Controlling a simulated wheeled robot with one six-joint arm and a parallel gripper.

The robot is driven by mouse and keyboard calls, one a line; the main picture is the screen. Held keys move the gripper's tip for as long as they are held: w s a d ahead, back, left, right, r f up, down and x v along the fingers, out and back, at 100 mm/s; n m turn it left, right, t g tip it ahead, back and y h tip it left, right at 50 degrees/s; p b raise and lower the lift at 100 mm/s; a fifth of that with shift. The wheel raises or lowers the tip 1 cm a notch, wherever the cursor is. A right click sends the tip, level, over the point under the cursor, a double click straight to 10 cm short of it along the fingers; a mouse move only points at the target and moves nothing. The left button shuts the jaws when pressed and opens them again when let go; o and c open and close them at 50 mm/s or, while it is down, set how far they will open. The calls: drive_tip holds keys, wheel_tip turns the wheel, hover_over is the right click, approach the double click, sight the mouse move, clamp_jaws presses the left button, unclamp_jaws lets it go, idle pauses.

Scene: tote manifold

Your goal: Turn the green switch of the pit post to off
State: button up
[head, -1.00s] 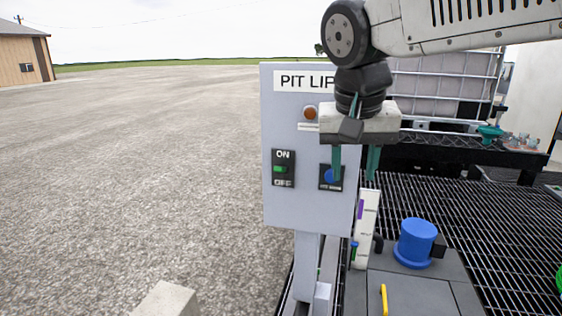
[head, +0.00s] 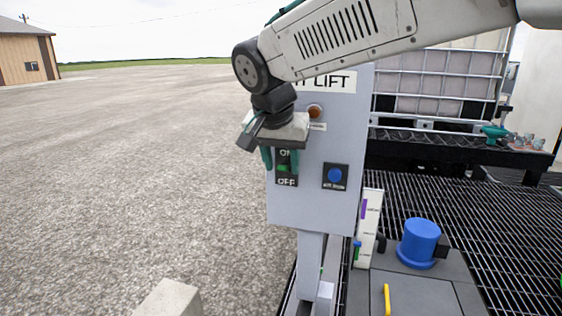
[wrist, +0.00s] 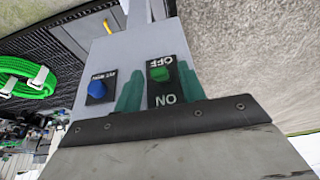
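The pit post is a grey panel (head: 325,205) marked "LIFT" on a grey pole. Its green switch (head: 284,168) sits on a black plate at the panel's left, ON above and OFF below. In the wrist view the post is upside down, and the green switch (wrist: 160,74) shows nearer the OFF word than the ON word; which position it is set to I cannot tell for sure. My gripper (head: 281,160) is open in front of the plate. Its teal fingers stand on either side of the switch, apart from it. The wrist view shows the gripper (wrist: 158,82) empty.
A blue cylinder (head: 418,240), yellow handle (head: 387,299) and black grating (head: 470,220) lie to the right. Open gravel (head: 130,180) lies left.

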drive_tip(key=shift+f, duration=0.15)
clamp_jaws()
drive_tip(key=shift+s+a+f+t+h, duration=0.1)
drive_tip(key=shift+s+f+t+h, duration=0.1)
drive_tip(key=shift+t, duration=0.35)
drive_tip(key=shift+s+f+t+h, duration=0.1)
drive_tip(key=shift+f+t+h, duration=0.1)
drive_tip(key=shift+t, duration=0.35)
drive_tip(key=shift+s+a+f+t+h, duration=0.15)
drive_tip(key=shift+f+t+h, duration=0.3)
drive_tip(key=shift+t, duration=0.75)
drive_tip(key=shift+s+f+t+h, duration=0.1)
drive_tip(key=shift+f+t+h, duration=0.4)
drive_tip(key=shift+t, duration=0.6)
drive_tip(key=shift+f+t+h, duration=0.2)
drive_tip(key=shift+f+t, duration=0.1)
drive_tip(key=shift+t, duration=0.4)
drive_tip(key=shift+f+t+h, duration=0.15)
drive_tip(key=shift+f+t, duration=0.1)
drive_tip(key=shift+t, duration=0.45)
